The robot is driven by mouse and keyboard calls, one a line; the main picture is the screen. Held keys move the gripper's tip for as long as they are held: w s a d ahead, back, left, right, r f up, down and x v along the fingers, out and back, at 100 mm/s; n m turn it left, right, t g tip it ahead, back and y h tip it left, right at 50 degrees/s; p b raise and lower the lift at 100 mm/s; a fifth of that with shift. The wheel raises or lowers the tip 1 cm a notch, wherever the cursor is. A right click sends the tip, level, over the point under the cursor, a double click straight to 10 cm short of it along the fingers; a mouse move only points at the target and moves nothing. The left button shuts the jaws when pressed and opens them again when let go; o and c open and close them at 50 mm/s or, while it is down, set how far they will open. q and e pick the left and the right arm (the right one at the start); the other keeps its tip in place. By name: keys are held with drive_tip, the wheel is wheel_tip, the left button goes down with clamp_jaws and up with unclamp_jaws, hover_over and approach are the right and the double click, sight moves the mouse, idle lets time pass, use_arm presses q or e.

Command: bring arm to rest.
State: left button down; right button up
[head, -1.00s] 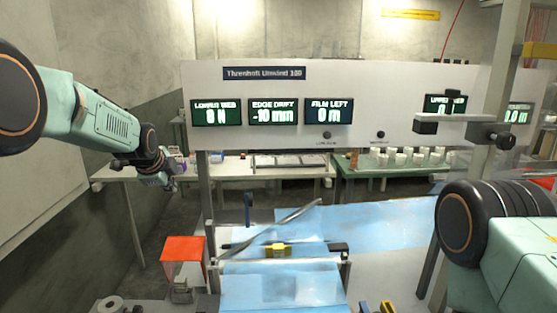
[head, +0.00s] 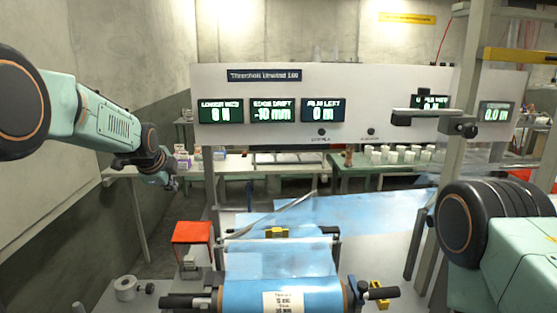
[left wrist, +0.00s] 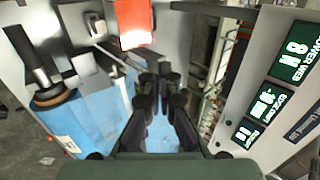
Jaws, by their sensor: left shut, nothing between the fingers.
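My left arm comes in from the left in the head view, and its gripper (head: 163,180) hangs in front of the back bench, left of the machine. In the left wrist view the two dark fingers of the left gripper (left wrist: 163,72) are close together with nothing held. My right arm shows at the lower right of the head view; its gripper is out of frame. The unwind machine has a white panel (head: 275,76) with several lit displays. Blue film (head: 275,260) runs over its rollers and also shows in the left wrist view (left wrist: 105,125).
A red-orange box (head: 192,232) stands at the machine's left side. A film roll with a paper label (head: 284,303) lies at the bottom. Benches with white cups (head: 395,154) and small boxes stand behind. A post (head: 487,120) rises at the right. The floor at left is clear.

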use_arm(q)
drive_tip(key=s+d+f+n+g+b, duration=0.1)
drive_tip(key=s+f+n+b, duration=0.1)
drive_tip(key=s+f+n, duration=0.6)
drive_tip(key=s+d+f+n+b, duration=0.15)
drive_tip(key=s+f, duration=0.35)
drive_tip(key=f, duration=0.7)
drive_tip(key=s+d+f+n+g+b, duration=0.1)
drive_tip(key=s+d+f+n, duration=0.1)
drive_tip(key=s+f+n, duration=0.6)
drive_tip(key=s+f+g+b, duration=0.2)
drive_tip(key=s+f, duration=0.4)
drive_tip(key=s, duration=0.6)
drive_tip(key=s+f+g+b, duration=0.2)
drive_tip(key=s+f+b, duration=0.2)
drive_tip(key=s+f, duration=0.3)
drive_tip(key=s+d+f+g+b, duration=0.1)
drive_tip(key=s+f, duration=0.5)
drive_tip(key=s, duration=1)
drive_tip(key=shift+s+f+g+b, duration=0.35)
drive_tip(key=shift+g+b, duration=0.35)
drive_tip(key=shift+b, duration=0.3)
drive_tip(key=shift+w+d, duration=0.1)
drive_tip(key=shift+w, duration=0.05)
